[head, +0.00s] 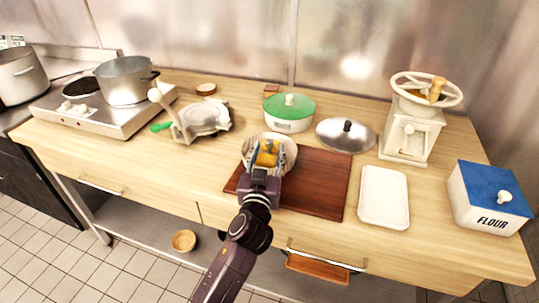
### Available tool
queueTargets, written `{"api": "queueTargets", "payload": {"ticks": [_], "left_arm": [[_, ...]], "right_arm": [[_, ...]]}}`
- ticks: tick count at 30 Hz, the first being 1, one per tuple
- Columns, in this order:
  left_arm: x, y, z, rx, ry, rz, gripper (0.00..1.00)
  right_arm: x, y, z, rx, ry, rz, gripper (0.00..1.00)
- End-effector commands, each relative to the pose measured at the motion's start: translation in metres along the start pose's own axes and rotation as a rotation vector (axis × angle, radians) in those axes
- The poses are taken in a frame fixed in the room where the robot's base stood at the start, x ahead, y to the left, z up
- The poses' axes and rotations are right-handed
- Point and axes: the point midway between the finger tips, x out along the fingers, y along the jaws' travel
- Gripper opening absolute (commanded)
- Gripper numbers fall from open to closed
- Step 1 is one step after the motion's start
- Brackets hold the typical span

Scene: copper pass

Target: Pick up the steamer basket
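A round, pale metallic bowl-shaped thing, which looks like the steamer basket (290,146), sits at the left back of the dark red-brown board (320,184). My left gripper (268,146) reaches over it from the front and hides much of its middle and near side. The gripper's fingers look spread apart, with a yellow thing (267,159) showing between them. I cannot tell whether the yellow thing lies in the basket, or whether the fingers touch anything. My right gripper is not in view.
Behind stand a green-lidded pot (289,107) and a domed metal lid (345,136). A press-like tool (200,118) is left. A white tray (384,196), a grinder (408,135) and a flour box (490,200) are right. The wooden counter's left front is clear.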

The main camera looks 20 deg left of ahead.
Motion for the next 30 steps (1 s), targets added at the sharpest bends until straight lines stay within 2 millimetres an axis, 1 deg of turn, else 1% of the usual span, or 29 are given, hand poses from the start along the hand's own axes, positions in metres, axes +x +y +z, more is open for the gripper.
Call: {"api": "queueTargets", "payload": {"ticks": [1, 3, 7, 11, 17, 20, 27, 28, 30], "left_arm": [[0.008, -0.001, -0.003, 0.003, 0.0, -0.001, 0.38], [0.017, -0.003, -0.002, 0.003, 0.0, -0.002, 0.38], [0.03, -0.002, 0.0, 0.001, 0.0, 0.0, 0.38], [0.036, -0.002, 0.001, -0.001, 0.0, 0.0, 0.38], [0.036, -0.002, 0.001, -0.001, -0.001, 0.0, 0.38], [0.036, -0.002, 0.001, -0.001, -0.001, 0.0, 0.29], [0.035, -0.002, 0.002, -0.001, -0.001, -0.001, 0.02], [0.035, -0.002, 0.002, -0.001, -0.001, 0.0, 0.0], [0.035, -0.002, 0.002, -0.001, -0.001, -0.001, 0.0]], "right_arm": [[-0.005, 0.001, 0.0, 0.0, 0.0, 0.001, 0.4], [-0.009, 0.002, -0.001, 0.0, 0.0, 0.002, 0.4], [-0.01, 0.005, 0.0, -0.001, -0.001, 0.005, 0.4], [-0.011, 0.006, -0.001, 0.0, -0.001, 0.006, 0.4], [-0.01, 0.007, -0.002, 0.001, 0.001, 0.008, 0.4], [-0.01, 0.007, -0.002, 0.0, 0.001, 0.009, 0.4], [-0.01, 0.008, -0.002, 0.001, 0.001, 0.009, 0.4], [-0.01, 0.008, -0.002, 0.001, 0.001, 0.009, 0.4], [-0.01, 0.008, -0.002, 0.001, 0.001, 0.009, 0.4]]}}
